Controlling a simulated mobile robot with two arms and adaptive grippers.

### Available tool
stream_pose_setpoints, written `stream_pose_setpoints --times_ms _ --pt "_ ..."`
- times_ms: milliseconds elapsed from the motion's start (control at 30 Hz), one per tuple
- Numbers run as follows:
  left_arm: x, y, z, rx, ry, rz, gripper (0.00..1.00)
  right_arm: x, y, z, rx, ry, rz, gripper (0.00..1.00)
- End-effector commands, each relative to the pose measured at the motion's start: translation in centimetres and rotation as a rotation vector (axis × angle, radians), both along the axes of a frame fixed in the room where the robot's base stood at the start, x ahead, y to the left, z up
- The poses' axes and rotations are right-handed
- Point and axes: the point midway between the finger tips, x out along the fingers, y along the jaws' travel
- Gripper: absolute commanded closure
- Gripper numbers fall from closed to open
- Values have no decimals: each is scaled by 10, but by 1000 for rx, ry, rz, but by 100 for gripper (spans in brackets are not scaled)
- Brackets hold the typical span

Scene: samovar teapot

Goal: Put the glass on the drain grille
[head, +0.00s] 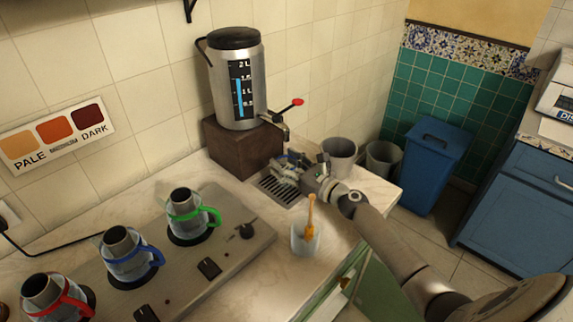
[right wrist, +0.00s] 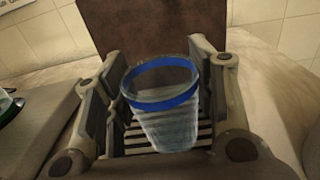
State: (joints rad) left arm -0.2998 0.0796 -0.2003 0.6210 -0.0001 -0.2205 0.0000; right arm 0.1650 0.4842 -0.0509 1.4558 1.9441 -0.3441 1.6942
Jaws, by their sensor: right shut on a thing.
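My right gripper (head: 287,168) reaches over the drain grille (head: 270,188), which is set in the counter in front of the samovar's wooden block. In the right wrist view the gripper (right wrist: 165,105) is shut on a clear glass (right wrist: 168,128) with a blue band near its rim. The glass looks upright, with the slats of the grille (right wrist: 137,141) behind and around it. I cannot tell whether its base touches the grille. In the head view the gripper mostly hides the glass. My left gripper is not in view.
The samovar (head: 238,80) stands on a brown block (head: 240,145), its red-handled tap (head: 285,110) above the grille. A cup with a wooden-handled tool (head: 305,240) stands nearer me. A hotplate unit (head: 230,240) with several teapots fills the left. A grey container (head: 340,158) is right of the gripper.

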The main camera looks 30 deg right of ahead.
Motion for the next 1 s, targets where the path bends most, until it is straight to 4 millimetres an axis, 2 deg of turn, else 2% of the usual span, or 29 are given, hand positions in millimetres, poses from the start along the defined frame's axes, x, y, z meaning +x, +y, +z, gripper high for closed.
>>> stream_pose_setpoints --times_ms 100,133,300,700,867,1000 --pt "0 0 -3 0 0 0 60 0 0 -4 0 0 0 75" --pt "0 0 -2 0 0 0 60 0 0 -3 0 0 0 46" --pt "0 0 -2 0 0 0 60 0 0 -3 0 0 0 27" --pt "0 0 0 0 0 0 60 -2 -1 0 0 1 0 27" --pt "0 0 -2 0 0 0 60 -23 -8 -2 -2 3 0 27" --pt "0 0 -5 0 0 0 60 -49 -17 -3 -1 3 0 27"
